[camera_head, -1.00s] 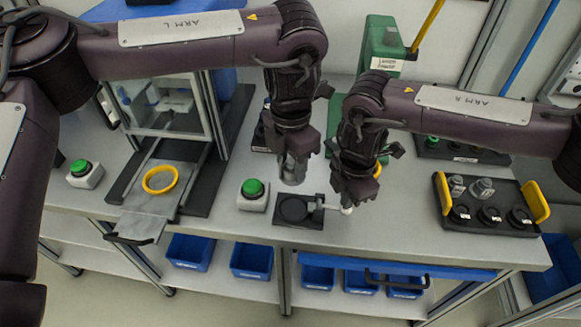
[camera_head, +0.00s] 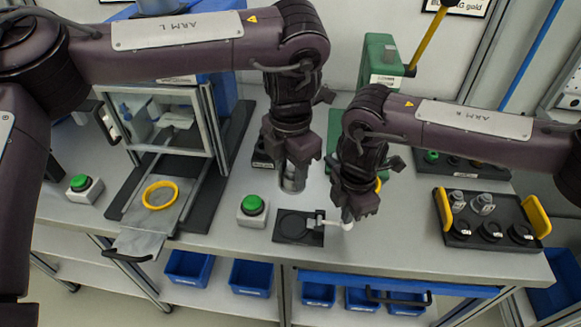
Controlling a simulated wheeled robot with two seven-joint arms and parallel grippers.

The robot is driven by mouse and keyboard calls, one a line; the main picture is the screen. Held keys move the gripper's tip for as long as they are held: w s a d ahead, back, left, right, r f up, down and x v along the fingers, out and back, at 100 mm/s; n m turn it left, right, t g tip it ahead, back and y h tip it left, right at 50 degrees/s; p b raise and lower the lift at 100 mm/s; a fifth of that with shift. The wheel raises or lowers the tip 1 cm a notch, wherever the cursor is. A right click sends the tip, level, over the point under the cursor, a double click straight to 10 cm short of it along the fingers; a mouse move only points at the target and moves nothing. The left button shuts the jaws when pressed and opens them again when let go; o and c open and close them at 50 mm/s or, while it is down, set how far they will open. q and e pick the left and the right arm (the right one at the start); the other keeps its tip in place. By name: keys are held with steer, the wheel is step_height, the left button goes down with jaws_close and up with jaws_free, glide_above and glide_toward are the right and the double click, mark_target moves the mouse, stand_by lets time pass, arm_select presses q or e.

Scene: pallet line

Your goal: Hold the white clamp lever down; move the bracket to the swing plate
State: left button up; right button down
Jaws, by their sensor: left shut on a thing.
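My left gripper (camera_head: 293,168) points down above the bench and is shut on a grey metallic piece (camera_head: 293,184), probably the bracket; the fingers partly hide it. This is behind a dark square fixture (camera_head: 286,240) with a round recess. A clamp on the fixture's right side has a white lever knob (camera_head: 347,226). My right gripper (camera_head: 352,213) is down at this knob, touching or almost touching it; its fingers are too dark to show a gap. A grey plate (camera_head: 147,218) with a yellow ring (camera_head: 160,195) extends from a glazed booth at left; I cannot tell if it is the swing plate.
Green buttons stand on white boxes, one beside the fixture (camera_head: 253,211) and one at far left (camera_head: 84,188). A black tray (camera_head: 480,237) with yellow handles is at right. A green press (camera_head: 381,75) stands behind. Bare bench lies between fixture and tray.

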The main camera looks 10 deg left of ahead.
step_height(320, 180, up, 8)
steer(key=shift+r, duration=0.15)
stand_by(1.0)
stand_by(0.4)
